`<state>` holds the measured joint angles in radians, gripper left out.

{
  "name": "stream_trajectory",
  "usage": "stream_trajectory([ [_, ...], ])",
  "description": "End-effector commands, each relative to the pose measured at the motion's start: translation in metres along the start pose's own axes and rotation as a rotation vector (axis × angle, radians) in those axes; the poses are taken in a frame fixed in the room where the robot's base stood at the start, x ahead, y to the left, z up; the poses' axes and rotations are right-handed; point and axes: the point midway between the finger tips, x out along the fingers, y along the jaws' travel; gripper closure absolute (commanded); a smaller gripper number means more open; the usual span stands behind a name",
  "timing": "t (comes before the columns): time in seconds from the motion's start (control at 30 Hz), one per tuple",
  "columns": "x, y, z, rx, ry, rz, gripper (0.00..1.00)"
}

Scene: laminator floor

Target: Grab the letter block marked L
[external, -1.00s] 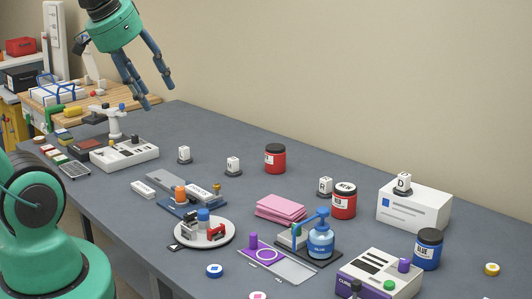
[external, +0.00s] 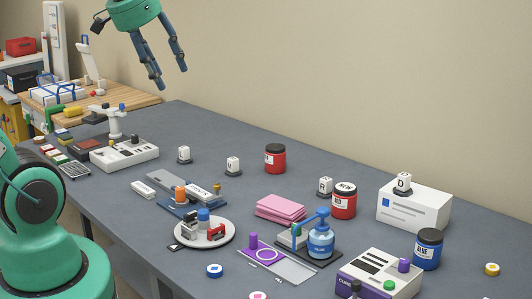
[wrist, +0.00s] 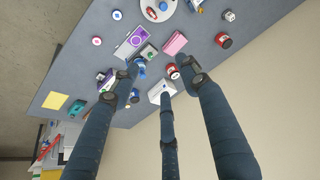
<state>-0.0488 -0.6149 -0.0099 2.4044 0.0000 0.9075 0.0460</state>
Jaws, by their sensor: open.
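Several small white letter blocks on dark bases are spread over the grey table. One block (external: 184,153) stands at the far left of them, and another block (external: 233,164) stands to its right; their letters are too small to read for sure. A block marked R (external: 325,185) stands beside a red jar, and a block marked D (external: 403,181) is on a white box. I cannot tell which block is marked L. My gripper (external: 171,78) is open and empty, high above the table's back left. In the wrist view a white block (wrist: 228,15) shows at the top right.
Red jars (external: 275,158) and (external: 344,201), pink pads (external: 280,208), a blue pump bottle (external: 320,242) and a white box (external: 425,212) stand on the table (external: 215,120). A white switch unit (external: 125,154) is at the left. The back left of the table is mostly clear.

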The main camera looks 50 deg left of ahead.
Motion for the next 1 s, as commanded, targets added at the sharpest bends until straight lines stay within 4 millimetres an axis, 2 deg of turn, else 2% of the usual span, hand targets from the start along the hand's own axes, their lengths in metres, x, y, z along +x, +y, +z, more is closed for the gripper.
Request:
stream_trajectory([
  [0.1,0.001,-0.011,-0.029,-0.001,-0.022,-0.01,0.55],
  [0.47,0.018,-0.05,-0.108,0.001,-0.082,-0.032,0.55],
  [0.73,0.041,-0.087,-0.163,0.001,-0.126,-0.045,0.55],
  [1.0,0.074,-0.131,-0.211,0.0,-0.17,-0.052,0.55],
])
